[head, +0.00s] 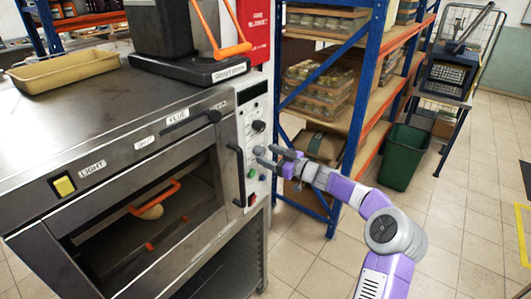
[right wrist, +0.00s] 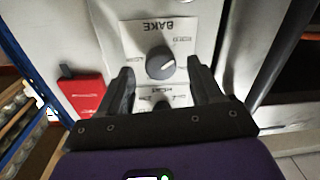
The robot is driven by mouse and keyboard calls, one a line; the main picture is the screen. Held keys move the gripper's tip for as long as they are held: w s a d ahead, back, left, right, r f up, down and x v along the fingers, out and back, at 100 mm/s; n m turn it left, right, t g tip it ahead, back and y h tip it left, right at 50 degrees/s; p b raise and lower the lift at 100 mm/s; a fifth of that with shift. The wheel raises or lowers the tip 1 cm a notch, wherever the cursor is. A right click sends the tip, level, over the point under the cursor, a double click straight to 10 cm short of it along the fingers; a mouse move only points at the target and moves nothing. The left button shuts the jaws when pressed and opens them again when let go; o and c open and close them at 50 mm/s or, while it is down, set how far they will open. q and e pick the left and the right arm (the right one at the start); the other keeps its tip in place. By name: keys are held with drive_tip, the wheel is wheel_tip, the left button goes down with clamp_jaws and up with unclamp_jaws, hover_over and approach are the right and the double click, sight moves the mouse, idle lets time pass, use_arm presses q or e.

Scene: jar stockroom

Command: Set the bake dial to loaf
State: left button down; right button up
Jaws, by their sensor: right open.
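The pointer line points to the right and slightly up in that view. The small setting words are too blurred to read. My right gripper (right wrist: 162,74) is open, its fingers on either side of the dial with gaps; no contact is visible. In the head view my right gripper (head: 268,156) is at the oven's control panel (head: 246,118). My left gripper is not in view.
Another dial (right wrist: 162,103) is partly hidden behind my gripper. The oven's dark door handle (head: 238,176) stands out beside the panel. A blue-framed shelf (head: 352,110) stands close on the right, with a green bin (head: 402,157) beyond.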

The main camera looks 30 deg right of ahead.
drive_tip(key=shift+x, duration=0.9)
